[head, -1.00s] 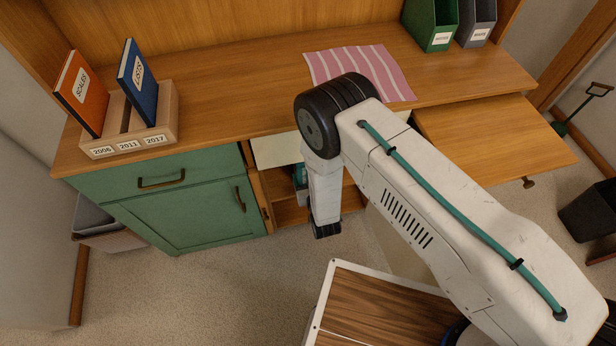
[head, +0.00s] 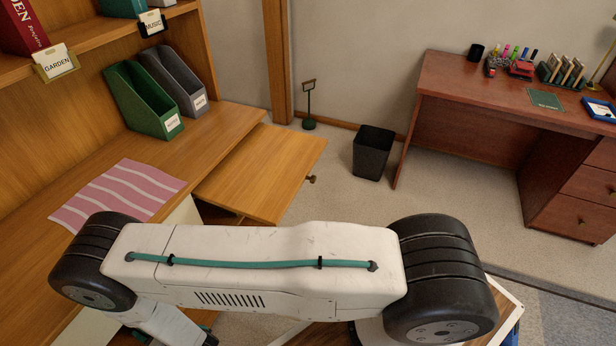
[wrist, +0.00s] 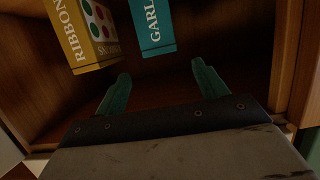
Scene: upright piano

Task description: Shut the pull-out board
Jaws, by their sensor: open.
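The pull-out board (head: 265,170) is a light wooden panel that sticks out from under the desk top in the head view. It has a small dark knob (head: 311,179) on its front edge. My gripper (wrist: 158,90) shows in the wrist view with its two green fingers apart and nothing between them. It points into an open wooden compartment (wrist: 165,95) and is away from the board, which the wrist view does not show. In the head view my arm crosses the lower part of the picture, and the fingers are hidden or cut off there.
A yellow box (wrist: 85,35) and a teal box (wrist: 152,25) are in the compartment beyond my fingers. A striped pink cloth (head: 118,193) and file holders (head: 145,100) lie on the desk. A black bin (head: 373,153) stands right of the board, with clear carpet between.

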